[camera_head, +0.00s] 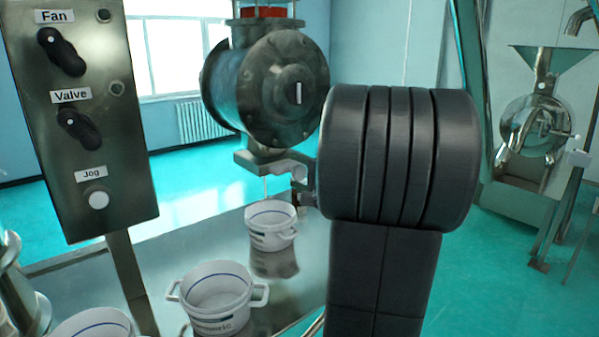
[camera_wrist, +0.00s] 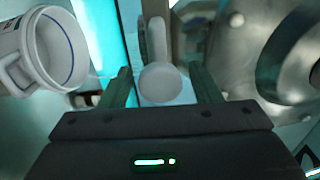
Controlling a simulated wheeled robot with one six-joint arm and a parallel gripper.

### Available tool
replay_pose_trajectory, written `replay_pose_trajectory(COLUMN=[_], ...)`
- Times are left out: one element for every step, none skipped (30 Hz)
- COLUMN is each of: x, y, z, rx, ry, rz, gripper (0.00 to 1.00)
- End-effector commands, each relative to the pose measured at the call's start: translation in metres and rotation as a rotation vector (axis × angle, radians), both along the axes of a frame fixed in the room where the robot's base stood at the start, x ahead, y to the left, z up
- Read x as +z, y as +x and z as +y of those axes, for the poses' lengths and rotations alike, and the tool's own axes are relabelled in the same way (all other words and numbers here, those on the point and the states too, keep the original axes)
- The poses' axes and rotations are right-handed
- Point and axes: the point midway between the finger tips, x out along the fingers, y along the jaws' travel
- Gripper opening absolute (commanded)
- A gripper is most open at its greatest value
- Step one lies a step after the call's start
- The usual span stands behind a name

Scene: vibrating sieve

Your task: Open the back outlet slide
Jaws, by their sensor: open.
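In the wrist view, my gripper (camera_wrist: 160,88) is open. Its two fingers stand on either side of a pale rounded knob (camera_wrist: 160,84) at the end of a light bar, with a gap visible on both sides. In the head view, a light grey handle (camera_head: 287,168) shows below the round metal housing (camera_head: 280,85), which I take to be the outlet slide. My dark arm covers its right side and most of my gripper. I cannot tell how far the slide is pushed in.
White pots stand below the housing (camera_head: 271,226) and nearer to me (camera_head: 216,297); one shows at left in the wrist view (camera_wrist: 52,50). A control panel (camera_head: 80,120) with Fan, Valve and Jog stands at left. Another metal machine (camera_head: 535,120) stands at right.

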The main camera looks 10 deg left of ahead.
Motion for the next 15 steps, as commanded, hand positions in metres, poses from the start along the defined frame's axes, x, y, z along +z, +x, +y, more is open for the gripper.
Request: replay_pose_trajectory(x=[-0.0001,-0.0001,-0.0001,-0.0001,-0.0001,-0.0001,-0.0001,-0.0001,-0.0001,-0.0001,-0.0001,-0.0001,-0.0001,-0.0002,-0.0005], y=[-0.0001,-0.0001,-0.0001,-0.0001,-0.0002,-0.0002,-0.0002,-0.0002,-0.0002,-0.0003,-0.0003,-0.0003,-0.0003,-0.0004,-0.0008], z=[-0.0001,-0.0001,-0.0002,-0.0002,-0.0002,-0.0002,-0.0003,-0.0003,-0.0003,-0.0004,-0.0004,-0.0004,-0.0004,-0.0005,-0.0012], rx=[0.0,0.0,0.0,0.0,0.0,0.0,0.0,0.0,0.0,0.0,0.0,0.0,0.0,0.0,0.0], ry=[0.0,0.0,0.0,0.0,0.0,0.0,0.0,0.0,0.0,0.0,0.0,0.0,0.0,0.0,-0.001], rz=[0.0,0.0,0.0,0.0,0.0,0.0,0.0,0.0,0.0,0.0,0.0,0.0,0.0,0.0,-0.001], gripper=[0.57,0.57,0.57,0.55,0.49,0.41,0.36,0.3,0.22,0.16,0.1,0.02,0.0,0.0,0.0])
